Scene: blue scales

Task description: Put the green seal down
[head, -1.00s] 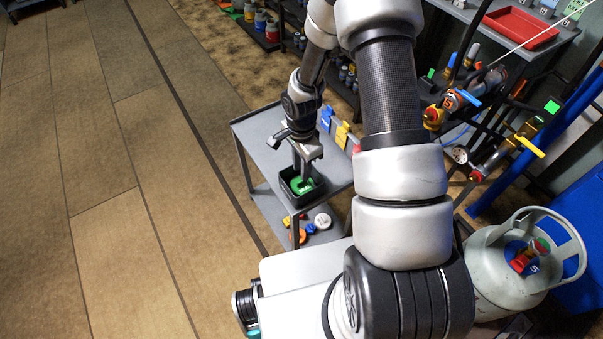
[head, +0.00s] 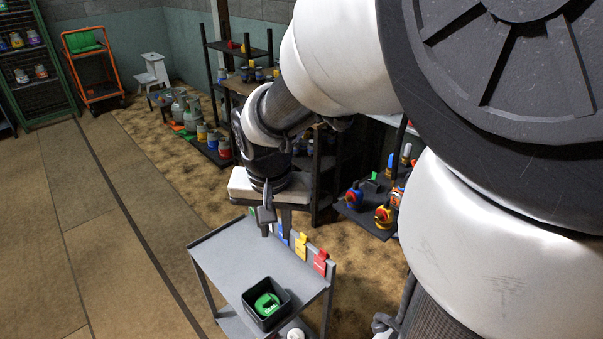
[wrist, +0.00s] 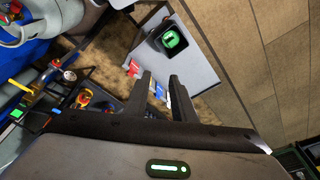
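The green seal (head: 267,304) lies inside a small black bin (head: 247,299) on the top of a grey cart (head: 225,258). In the wrist view the green seal (wrist: 170,40) also shows in the black bin (wrist: 184,52). My gripper (head: 275,232) is above the far end of the cart, apart from the bin and the seal. In the wrist view the two fingers of my gripper (wrist: 162,77) stand apart with nothing between them.
Blue, yellow and red (head: 320,262) tags stand along the cart's right edge. A white round item (head: 296,334) sits on the lower shelf. Dark shelves with valves (head: 383,214) stand behind at the right. The floor left of the cart is clear.

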